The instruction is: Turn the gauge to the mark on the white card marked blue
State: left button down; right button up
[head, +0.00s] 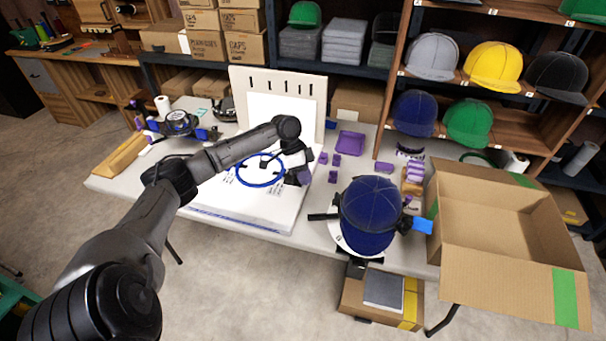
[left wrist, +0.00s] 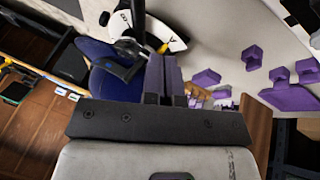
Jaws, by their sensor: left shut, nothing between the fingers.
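A blue cap (head: 369,214) sits on a stand at the table's front right. Under it a white dial plate (head: 345,236) shows partly. In the left wrist view the white dial plate (left wrist: 165,14) has dark marks and a yellow pointer (left wrist: 163,48); a dark metal part lies across it. I cannot make out which card is marked blue, or the pointer's exact reading. My left gripper (head: 303,178) is over the right side of the white board, left of and behind the cap. Its purple fingers (left wrist: 163,75) are shut and empty, apart from the dial. My right gripper is not in view.
A blue ring (head: 260,171) lies on the white board (head: 250,205). Small purple blocks (head: 333,168) and a purple tray (head: 350,142) lie behind the cap. An open cardboard box (head: 490,220) stands right. Shelves with caps (head: 432,57) rise behind.

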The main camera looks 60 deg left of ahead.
pick_arm(q)
jog(key=s+d+b+x, duration=0.1)
jog(key=b+x, duration=0.1)
jog(key=x, duration=0.6)
jog(key=shift+s+d, duration=0.35)
jog(key=shift+d, duration=0.05)
jog(key=shift+d+f, duration=0.1)
